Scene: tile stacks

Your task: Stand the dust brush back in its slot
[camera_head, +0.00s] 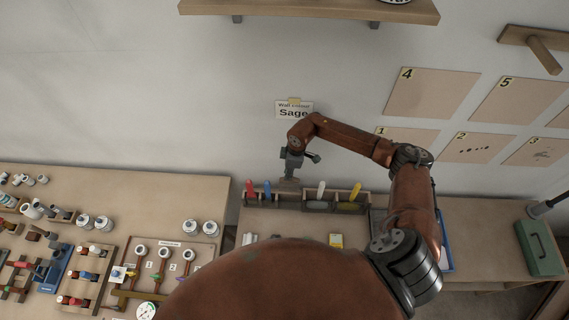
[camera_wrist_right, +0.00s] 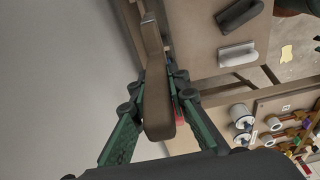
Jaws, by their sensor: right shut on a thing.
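My right gripper (camera_head: 291,166) hangs near the wall, above the tool rack (camera_head: 317,207) at the back edge of the table. In the right wrist view, its fingers (camera_wrist_right: 157,118) are shut on a long brown wooden piece, which I take to be the dust brush (camera_wrist_right: 155,75). In the head view, a small brownish part of the brush (camera_head: 289,184) shows below the fingers, at the rack's left half. Whether it touches the rack or sits in a slot, I cannot tell. My left gripper is not in view.
The rack holds tools with a red handle (camera_head: 250,188), a blue handle (camera_head: 267,189), a white handle (camera_head: 321,189) and a yellow handle (camera_head: 356,191). A green case (camera_head: 540,250) stands at the right. The left table is crowded with fixtures. A shelf (camera_head: 310,10) hangs above.

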